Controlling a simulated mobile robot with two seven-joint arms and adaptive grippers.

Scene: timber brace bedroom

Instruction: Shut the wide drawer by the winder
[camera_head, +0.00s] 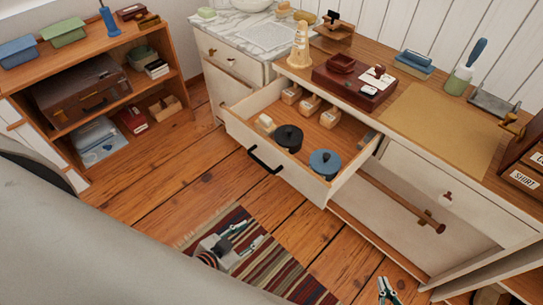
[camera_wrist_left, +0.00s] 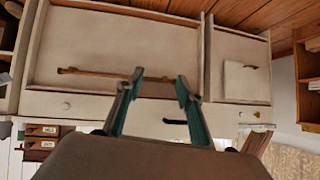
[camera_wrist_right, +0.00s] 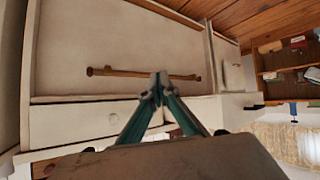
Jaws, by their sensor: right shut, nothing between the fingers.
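The wide drawer (camera_head: 240,128) under the wooden worktop is pulled well out, with a black bar handle (camera_head: 264,160) on its pale front. The handle also shows in the left wrist view (camera_wrist_left: 175,122). Inside are a black lidded pot (camera_head: 289,138), a blue lidded pot (camera_head: 325,163) and several small wooden blocks. I cannot tell for sure which worktop item is the winder. My left gripper (camera_head: 243,236) is open and empty over the striped rug, in front of the drawer and apart from it. My right gripper (camera_head: 388,290) is shut and empty, further right near the lower cabinet.
The worktop holds a pale yellow cone (camera_head: 300,45), a dark red box (camera_head: 350,82) and a tan mat (camera_head: 440,128). A wooden rail (camera_head: 400,203) sticks out right of the drawer. A shelf unit (camera_head: 130,84) stands at left. Floor before the drawer is clear except the striped rug (camera_head: 285,270).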

